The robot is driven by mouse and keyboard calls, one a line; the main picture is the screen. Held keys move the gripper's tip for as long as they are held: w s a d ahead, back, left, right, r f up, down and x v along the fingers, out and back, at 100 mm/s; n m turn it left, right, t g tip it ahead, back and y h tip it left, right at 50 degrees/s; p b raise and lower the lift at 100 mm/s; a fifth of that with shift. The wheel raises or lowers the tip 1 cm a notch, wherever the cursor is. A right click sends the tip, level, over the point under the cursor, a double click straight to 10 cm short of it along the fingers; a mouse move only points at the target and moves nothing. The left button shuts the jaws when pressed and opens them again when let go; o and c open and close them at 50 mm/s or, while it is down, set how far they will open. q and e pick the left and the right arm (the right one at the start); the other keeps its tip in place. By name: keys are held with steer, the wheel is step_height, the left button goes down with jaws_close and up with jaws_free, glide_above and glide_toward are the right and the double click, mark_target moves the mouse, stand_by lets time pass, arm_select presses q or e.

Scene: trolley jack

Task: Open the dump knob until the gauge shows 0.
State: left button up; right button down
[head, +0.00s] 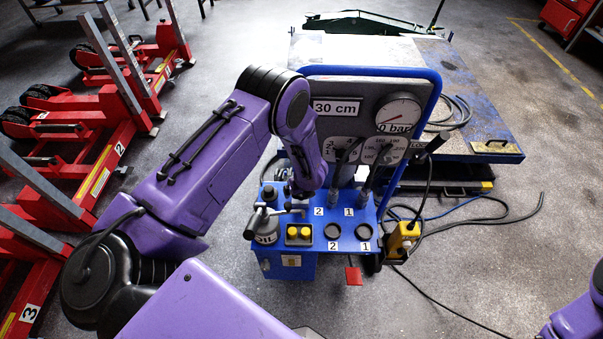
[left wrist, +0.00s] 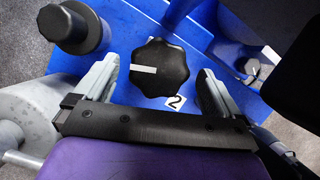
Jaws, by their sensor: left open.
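The black lobed knob (left wrist: 160,68) with a white pointer mark shows in the left wrist view, on the blue panel beside a label "2". The pointer lies roughly level, toward the left. My left gripper (left wrist: 157,70) is open, with one finger on each side of the knob and gaps visible. In the head view my left arm hides most of this area. The round gauge (head: 399,112) stands on the grey board with a reddish needle. Its readout ends in "0 bar"; whether digits stand before it is unclear. My right gripper is out of view.
The blue hydraulic unit (head: 285,268) carries yellow buttons (head: 299,232), an oil can (head: 264,226) and a blue tube frame (head: 437,95). A "30 cm" sign (head: 337,107) is beside the gauge. Red jacks (head: 107,148) stand left. Cables lie on the floor at right.

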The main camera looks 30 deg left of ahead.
arm_select(q)
steer(key=c, duration=1)
steer(key=shift+c, duration=0.2)
steer(key=shift+n, duration=0.3)
steer(key=shift+w+n+g, duration=0.1)
steer(key=shift+n+g, duration=0.2)
steer(key=shift+n, duration=0.3)
steer(key=shift+f+n+g+y+b, duration=0.1)
steer(key=shift+n+g+y+b, duration=0.25)
steer(key=shift+n, duration=0.45)
steer(key=n+g+b, duration=0.1)
steer(key=n, duration=0.2)
steer(key=shift+w+b, duration=0.2)
steer(key=shift+b, duration=0.15)
steer(key=shift+w+n+g+b, duration=0.1)
steer(key=shift+n+g+b, duration=0.6)
steer(key=shift+n, duration=0.8)
